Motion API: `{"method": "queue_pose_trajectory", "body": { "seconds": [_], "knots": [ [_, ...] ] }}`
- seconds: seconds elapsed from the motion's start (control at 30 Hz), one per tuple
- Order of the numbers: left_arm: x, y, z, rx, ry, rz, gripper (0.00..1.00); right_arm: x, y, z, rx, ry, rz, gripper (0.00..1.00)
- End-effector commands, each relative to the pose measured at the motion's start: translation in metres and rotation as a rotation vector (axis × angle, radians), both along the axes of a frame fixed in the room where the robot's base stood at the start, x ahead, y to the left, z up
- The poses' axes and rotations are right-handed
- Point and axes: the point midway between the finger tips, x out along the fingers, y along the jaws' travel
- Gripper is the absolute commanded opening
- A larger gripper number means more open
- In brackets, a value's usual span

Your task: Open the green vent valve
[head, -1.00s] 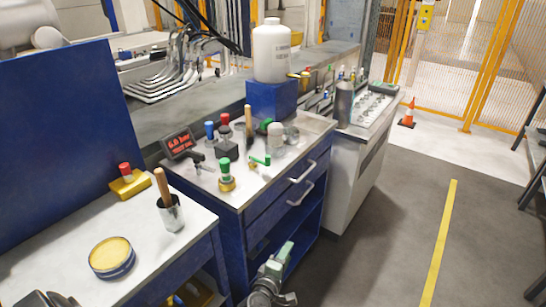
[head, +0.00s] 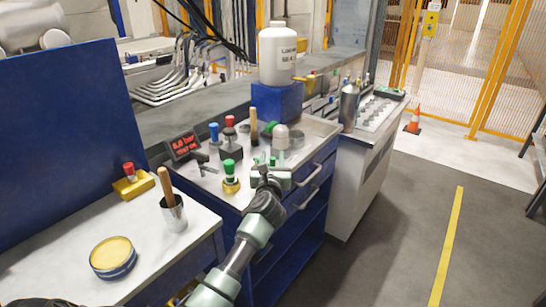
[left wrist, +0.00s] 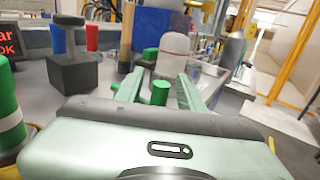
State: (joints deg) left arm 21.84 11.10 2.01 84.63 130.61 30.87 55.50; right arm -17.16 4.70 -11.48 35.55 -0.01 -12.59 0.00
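The green vent valve shows as an upright green handle end (left wrist: 160,92) in the left wrist view. In the head view it is a small green piece (head: 272,161) on the bench top, partly hidden by my gripper. My left gripper (head: 270,167) reaches over the front of the bench. Its two pale green fingers (left wrist: 160,84) are apart, one on each side of the handle end. Gaps show between handle and fingers, so it is not gripped. The rest of the valve is hidden or hard to make out. My right gripper is not in view.
A "6.0 bar" display (head: 183,144) stands at left.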

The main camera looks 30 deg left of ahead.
Motion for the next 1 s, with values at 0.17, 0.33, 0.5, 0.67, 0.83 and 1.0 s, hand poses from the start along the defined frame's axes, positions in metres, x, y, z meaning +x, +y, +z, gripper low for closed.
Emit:
{"method": "queue_pose_trajectory", "body": {
  "seconds": [0.17,0.33,0.5,0.67,0.83,1.0],
  "knots": [
    [0.0129,0.0068,-0.0003,0.001,0.0,0.0,0.39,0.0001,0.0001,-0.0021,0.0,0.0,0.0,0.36],
    [0.0144,0.0076,-0.0003,0.001,0.0,-0.001,0.39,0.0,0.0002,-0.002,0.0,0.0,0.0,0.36],
    [0.0142,0.0075,-0.0003,0.002,0.001,-0.001,0.22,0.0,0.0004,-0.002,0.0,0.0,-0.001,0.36],
    [0.0142,0.0074,-0.0003,0.002,0.001,-0.001,0.0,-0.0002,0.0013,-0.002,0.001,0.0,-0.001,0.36],
    [0.0141,0.0074,-0.0004,0.002,0.001,-0.001,0.0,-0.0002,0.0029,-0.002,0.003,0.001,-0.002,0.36],
    [0.0141,0.0074,-0.0005,0.002,0.001,-0.001,0.0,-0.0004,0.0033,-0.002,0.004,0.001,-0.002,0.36]
  ]
}}
